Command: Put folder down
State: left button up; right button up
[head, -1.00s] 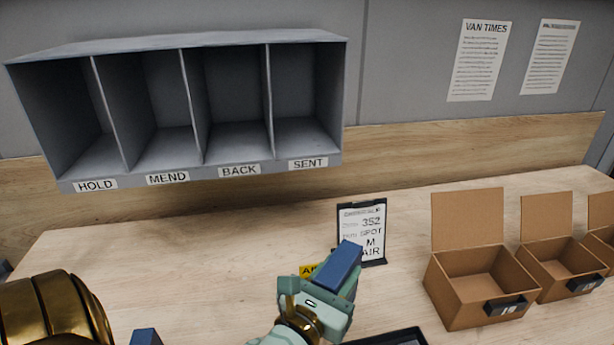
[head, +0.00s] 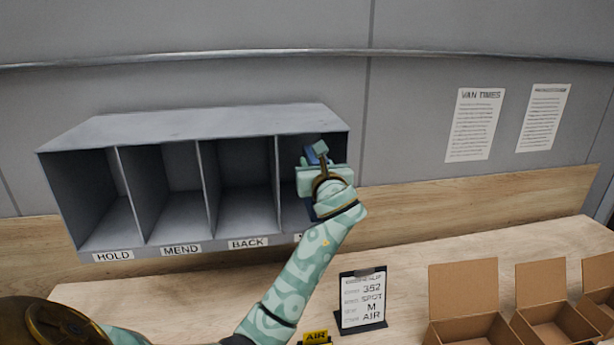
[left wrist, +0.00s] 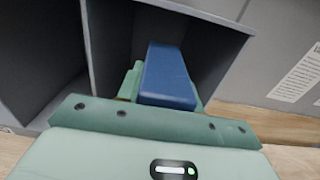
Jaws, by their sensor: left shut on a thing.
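My left gripper (head: 320,168) is shut on the blue folder (head: 312,156) at the mouth of the rightmost compartment of the grey rack (head: 200,128). That compartment's label is mostly hidden behind my arm. In the left wrist view the blue folder (left wrist: 168,76) points into a dark grey compartment, with its divider to the left and its side wall to the right. I cannot tell whether the folder touches the compartment floor. My right gripper is not in view.
The compartments labelled HOLD, MEND and BACK (head: 248,243) look empty. A clipboard (head: 362,302) stands on the table below, beside a yellow AIR tag (head: 316,337). Open cardboard boxes (head: 466,290) stand at the right. Paper notices (head: 474,125) hang on the wall.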

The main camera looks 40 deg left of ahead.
pick_arm(q)
jog(key=x, duration=0.9)
jog(key=shift+a+r, duration=0.1)
jog(key=shift+a, duration=0.05)
jog(key=f, duration=0.7)
jog(key=shift+w+a, duration=0.3)
jog(key=shift+f, duration=0.15)
jog(key=o, duration=1.1)
jog(key=shift+f, duration=0.1)
jog(key=v, duration=1.2)
jog(key=shift+r, duration=0.2)
